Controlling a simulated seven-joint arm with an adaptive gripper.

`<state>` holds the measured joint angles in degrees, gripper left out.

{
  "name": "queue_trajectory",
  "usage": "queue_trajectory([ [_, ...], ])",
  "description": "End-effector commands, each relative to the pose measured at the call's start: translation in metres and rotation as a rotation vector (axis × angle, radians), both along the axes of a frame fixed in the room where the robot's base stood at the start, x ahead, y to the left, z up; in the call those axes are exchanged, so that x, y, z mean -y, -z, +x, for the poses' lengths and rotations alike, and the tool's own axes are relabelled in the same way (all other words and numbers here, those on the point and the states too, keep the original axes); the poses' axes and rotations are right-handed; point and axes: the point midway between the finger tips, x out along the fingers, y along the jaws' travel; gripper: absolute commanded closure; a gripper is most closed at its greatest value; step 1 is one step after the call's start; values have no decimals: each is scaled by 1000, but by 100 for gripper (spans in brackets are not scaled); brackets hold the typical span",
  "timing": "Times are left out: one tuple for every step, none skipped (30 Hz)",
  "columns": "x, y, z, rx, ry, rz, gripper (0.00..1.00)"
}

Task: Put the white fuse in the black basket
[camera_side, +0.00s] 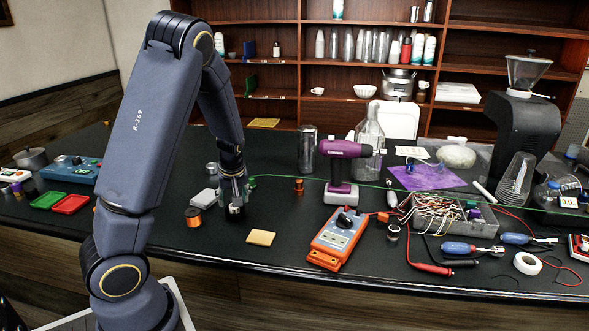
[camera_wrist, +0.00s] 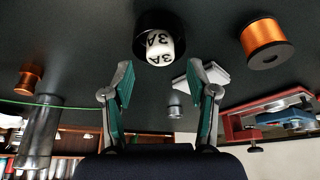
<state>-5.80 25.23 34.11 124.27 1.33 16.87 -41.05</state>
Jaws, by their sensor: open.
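The white fuse (camera_wrist: 158,47), marked "3A", shows at the top centre of the wrist view. A black round thing (camera_wrist: 147,20) surrounds its upper part there; it may be the black basket, and I cannot tell whether the fuse is inside it or in front of it. My gripper (camera_wrist: 160,88) is open and empty, its teal fingers spread apart, with the fuse beyond the tips and between their lines.
A copper wire spool (camera_side: 194,217) and a grey-white block (camera_side: 203,197) lie left of my gripper. A tan square pad (camera_side: 261,238) lies in front. An orange multimeter (camera_side: 338,237) and a purple drill (camera_side: 341,170) stand to the right. A green wire (camera_side: 300,178) crosses behind.

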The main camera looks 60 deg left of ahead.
Motion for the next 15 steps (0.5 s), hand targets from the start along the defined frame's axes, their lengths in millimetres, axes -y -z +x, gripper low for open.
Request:
queue_trajectory([
  [0, -6, 1, 4, 2, 2, 42],
  [0, -10, 2, 6, 2, 2, 42],
  [0, -16, 2, 5, 2, 2, 42],
  [0, -21, 2, 6, 2, 2, 42],
  [0, -26, 2, 7, 4, 2, 42],
  [0, -33, 2, 6, 2, 2, 42],
  [0, -38, 2, 8, 2, 2, 42],
  [0, -43, 2, 6, 2, 1, 42],
  [0, -49, 1, 7, 1, 2, 42],
  [0, -54, 1, 5, 2, 2, 42],
  [0, -57, 2, 6, 2, 1, 42],
  [0, -62, 2, 5, 2, 1, 42],
  [0, -64, 1, 5, 3, 2, 42],
  [0, -66, 1, 3, 2, 1, 42],
  [0, -68, 0, 2, 1, 0, 42],
])
